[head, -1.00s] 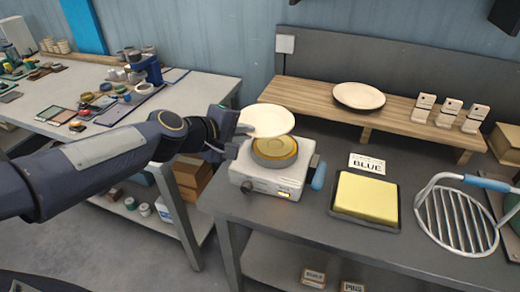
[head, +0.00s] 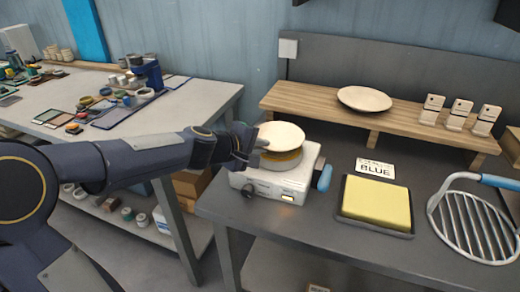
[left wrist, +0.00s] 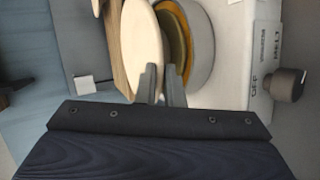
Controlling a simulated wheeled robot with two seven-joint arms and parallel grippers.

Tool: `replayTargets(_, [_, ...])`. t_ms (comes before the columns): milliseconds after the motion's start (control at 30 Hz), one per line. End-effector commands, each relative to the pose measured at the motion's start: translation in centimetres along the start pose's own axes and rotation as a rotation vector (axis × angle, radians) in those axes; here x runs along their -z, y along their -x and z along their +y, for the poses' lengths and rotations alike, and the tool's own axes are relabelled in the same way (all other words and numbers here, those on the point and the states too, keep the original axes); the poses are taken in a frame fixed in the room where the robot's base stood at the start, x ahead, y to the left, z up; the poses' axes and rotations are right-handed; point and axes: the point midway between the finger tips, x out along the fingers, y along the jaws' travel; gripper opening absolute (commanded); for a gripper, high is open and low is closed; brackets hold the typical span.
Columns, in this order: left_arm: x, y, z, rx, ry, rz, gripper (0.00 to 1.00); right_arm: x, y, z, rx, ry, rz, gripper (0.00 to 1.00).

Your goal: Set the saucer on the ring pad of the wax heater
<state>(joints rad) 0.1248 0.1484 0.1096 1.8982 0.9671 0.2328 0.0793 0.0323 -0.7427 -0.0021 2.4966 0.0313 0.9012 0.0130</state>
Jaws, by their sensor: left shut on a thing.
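A cream saucer (head: 281,135) is over the wax heater (head: 262,184), a white box with a dark knob and a blue handle at its right side. The ring pad (head: 285,160), a round tan-yellow piece on top of the heater, is partly hidden under the saucer. My left gripper (head: 257,145) is shut on the saucer's left edge. In the left wrist view, the fingers (left wrist: 161,84) pinch the saucer rim (left wrist: 143,40), close beside the ring pad (left wrist: 180,45). I cannot tell whether saucer and pad touch. My right gripper is not in view.
A second saucer (head: 364,98) lies on the wooden shelf (head: 330,118) behind, with several small blocks to its right.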

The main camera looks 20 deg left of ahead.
Motion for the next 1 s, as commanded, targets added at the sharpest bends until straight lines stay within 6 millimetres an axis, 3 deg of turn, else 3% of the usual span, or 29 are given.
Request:
replayTargets(233, [0.0, -0.2, -0.3, -0.001, -0.001, 0.000, 0.00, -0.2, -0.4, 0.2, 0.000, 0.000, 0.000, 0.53])
replayTargets(267, [0.0, -0.1, -0.2, 0.000, -0.001, 0.000, 0.12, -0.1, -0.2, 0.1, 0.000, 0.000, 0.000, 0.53])
replayTargets(400, [0.0, -0.1, -0.2, 0.000, 0.000, 0.000, 0.29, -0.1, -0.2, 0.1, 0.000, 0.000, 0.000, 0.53])
replayTargets(767, [0.0, 0.2, 0.4, 0.000, 0.000, 0.000, 0.29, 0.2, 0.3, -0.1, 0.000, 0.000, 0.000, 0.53])
replayTargets(1000, [0.1, 4.5, 0.4, -0.003, -0.002, 0.005, 0.29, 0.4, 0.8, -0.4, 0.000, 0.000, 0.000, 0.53])
